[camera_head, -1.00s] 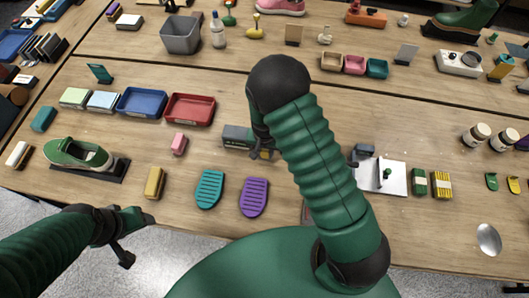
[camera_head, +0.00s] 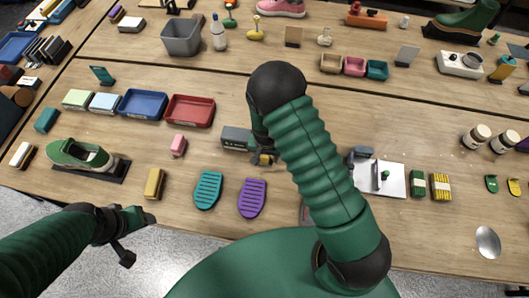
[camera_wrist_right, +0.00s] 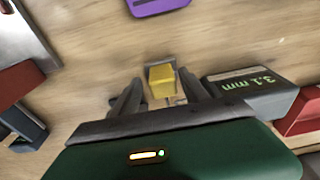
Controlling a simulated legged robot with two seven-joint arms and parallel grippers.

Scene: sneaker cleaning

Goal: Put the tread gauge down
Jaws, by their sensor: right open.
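A small yellow block (camera_wrist_right: 162,80) lies between the fingertips of my right gripper (camera_wrist_right: 160,92); it looks like the tread gauge or part of it. The fingers are open, one on each side of the block, low over the table. A grey box reading "3.1 mm" (camera_wrist_right: 252,92) sits right beside one finger; it also shows in the head view (camera_head: 236,138), left of the gripper. My right arm hides much of this spot in the head view. My left gripper (camera_head: 138,238) is open and empty off the table's front edge.
A teal sole (camera_head: 208,190) and a purple sole (camera_head: 252,198) lie nearer the front edge. A white plate (camera_head: 392,180) is to the right.

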